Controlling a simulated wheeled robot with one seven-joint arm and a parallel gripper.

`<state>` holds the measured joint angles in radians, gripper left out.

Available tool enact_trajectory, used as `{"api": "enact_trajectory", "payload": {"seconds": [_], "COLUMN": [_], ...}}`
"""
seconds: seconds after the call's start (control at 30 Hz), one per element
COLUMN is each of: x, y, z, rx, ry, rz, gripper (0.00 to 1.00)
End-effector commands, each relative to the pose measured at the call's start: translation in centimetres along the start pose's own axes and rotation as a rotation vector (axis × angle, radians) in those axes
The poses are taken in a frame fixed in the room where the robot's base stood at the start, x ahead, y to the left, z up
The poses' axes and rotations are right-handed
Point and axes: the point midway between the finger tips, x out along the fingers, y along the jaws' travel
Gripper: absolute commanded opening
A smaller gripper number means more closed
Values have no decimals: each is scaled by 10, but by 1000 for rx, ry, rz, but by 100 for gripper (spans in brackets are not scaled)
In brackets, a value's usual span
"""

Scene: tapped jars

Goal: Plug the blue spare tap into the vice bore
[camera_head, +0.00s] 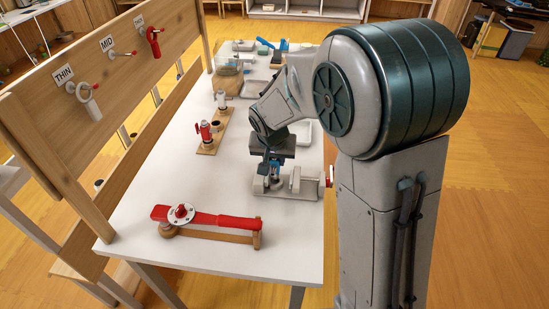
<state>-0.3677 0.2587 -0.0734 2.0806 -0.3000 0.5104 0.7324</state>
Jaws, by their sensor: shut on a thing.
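The vice (306,187) is pale grey with a red end knob, and it stands on the right edge of the white table. My gripper (269,168) points down over the left part of the vice. It is shut on the blue spare tap (274,166), of which only a small blue part shows between and below the fingers. My gripper and wrist hide the vice bore and most of the tap. I cannot tell whether the tap touches the vice or has entered the bore.
A long red lever (235,221) on a wooden base lies near the table's front. A wooden strip (207,148) with a red tap (205,131) stands left of the vice. A board (120,75) marked THIN, MID, THICK borders the left side. Trays and blue-handled things stand at the back.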

Motion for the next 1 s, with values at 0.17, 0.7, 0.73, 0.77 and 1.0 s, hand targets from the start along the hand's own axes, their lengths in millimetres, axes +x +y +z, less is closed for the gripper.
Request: {"api": "enact_trajectory", "payload": {"seconds": [0.17, 0.7, 0.73, 0.77, 1.0], "x": [5, 17, 18, 19, 24], "y": [0, 0, 0, 0, 0], "z": [2, 6, 6, 7, 9], "rx": [0, 0, 0, 0, 0], "ry": [1, 1, 1, 1, 1], "rz": [0, 0, 0, 0, 0], "gripper": [0, 0, 0, 0, 0]}}
